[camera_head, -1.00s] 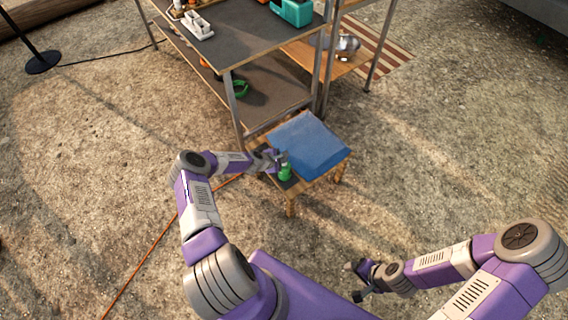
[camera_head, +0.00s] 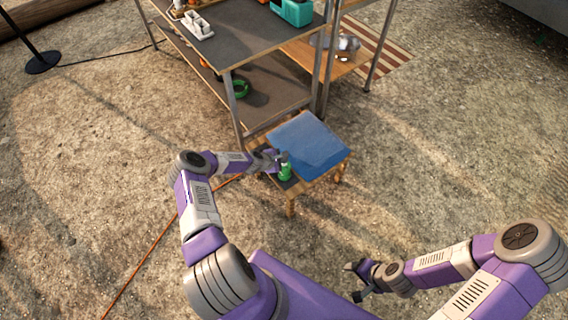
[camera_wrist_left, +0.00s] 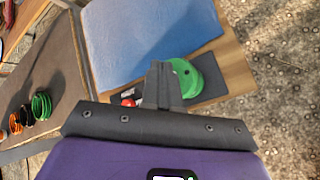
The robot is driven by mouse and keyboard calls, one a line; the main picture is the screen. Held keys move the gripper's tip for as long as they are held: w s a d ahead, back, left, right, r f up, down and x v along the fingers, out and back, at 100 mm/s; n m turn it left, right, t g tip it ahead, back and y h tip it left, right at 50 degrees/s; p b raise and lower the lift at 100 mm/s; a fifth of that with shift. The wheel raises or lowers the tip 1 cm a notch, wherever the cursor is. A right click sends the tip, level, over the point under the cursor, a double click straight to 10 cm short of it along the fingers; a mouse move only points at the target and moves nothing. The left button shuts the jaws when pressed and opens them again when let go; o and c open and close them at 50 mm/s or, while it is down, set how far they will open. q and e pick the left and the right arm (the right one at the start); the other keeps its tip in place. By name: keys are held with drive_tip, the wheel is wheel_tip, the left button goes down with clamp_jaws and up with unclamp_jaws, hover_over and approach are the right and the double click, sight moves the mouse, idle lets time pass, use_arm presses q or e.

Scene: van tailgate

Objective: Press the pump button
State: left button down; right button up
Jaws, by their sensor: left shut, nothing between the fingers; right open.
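A green pump bottle (camera_head: 286,172) stands on the near left part of a small wooden stool, on a dark patch. In the left wrist view its round green body (camera_wrist_left: 186,80) shows beside and partly behind the fingers. My left gripper (camera_head: 279,157) is shut and empty, its fingertips close to the bottle's top. The left wrist view shows the closed fingers (camera_wrist_left: 160,75) overlapping the bottle; I cannot tell whether they touch it. The pump button itself is too small and covered to make out. My right gripper (camera_head: 357,281) is open and empty, low over the ground.
A blue cloth (camera_head: 308,145) covers most of the stool (camera_head: 291,200). A metal-legged workbench (camera_head: 240,45) with a lower shelf stands directly behind. An orange cable (camera_head: 150,250) runs over the ground at left. The ground right of the stool is clear.

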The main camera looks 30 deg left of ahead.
idle(0.4)
use_arm(q)
drive_tip(key=shift+f, duration=0.45)
